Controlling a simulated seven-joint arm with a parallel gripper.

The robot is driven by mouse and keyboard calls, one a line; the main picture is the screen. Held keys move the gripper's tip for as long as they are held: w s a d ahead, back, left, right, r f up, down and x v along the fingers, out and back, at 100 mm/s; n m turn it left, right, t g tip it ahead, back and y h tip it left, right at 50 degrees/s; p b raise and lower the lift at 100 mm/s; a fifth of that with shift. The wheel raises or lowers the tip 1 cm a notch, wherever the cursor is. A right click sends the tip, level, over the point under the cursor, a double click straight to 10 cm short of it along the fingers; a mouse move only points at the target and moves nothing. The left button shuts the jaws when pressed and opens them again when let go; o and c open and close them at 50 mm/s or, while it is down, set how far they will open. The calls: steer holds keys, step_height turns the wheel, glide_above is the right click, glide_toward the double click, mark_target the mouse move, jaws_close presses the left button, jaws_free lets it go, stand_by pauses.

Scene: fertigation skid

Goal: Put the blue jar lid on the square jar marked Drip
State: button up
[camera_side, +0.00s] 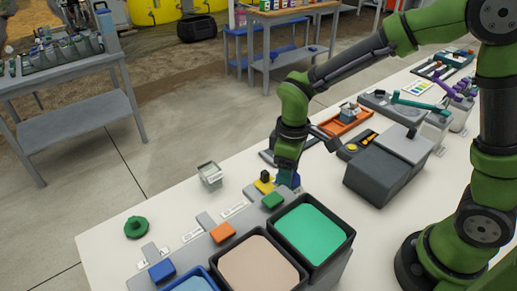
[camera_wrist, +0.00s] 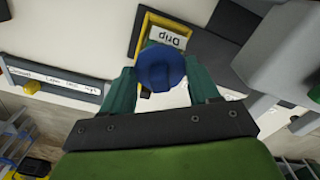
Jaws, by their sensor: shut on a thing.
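The blue jar lid (camera_wrist: 158,68) is round and held between the two teal fingers of my gripper (camera_wrist: 160,85) in the wrist view. A little blue shows beside my gripper (camera_side: 288,178) in the side view, where the arm partly hides it. A white label reading Drip (camera_wrist: 168,36) appears upside down just beyond the lid, inside a yellow-edged square shape (camera_wrist: 143,28). The lid overlaps its near side in the picture; I cannot tell whether they touch. A yellow piece (camera_side: 264,186) with a dark top stands just left of my gripper in the side view.
A clear square jar (camera_side: 210,175) and a green knobbed lid (camera_side: 136,228) stand on the white table to the left. Black bins with green (camera_side: 312,232) and beige (camera_side: 258,270) contents are in front. A grey box (camera_side: 383,174) stands right of my gripper.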

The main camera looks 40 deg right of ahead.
steer(key=shift+f, duration=0.35)
steer(key=o, duration=1.1)
steer(key=shift+r, duration=3.55)
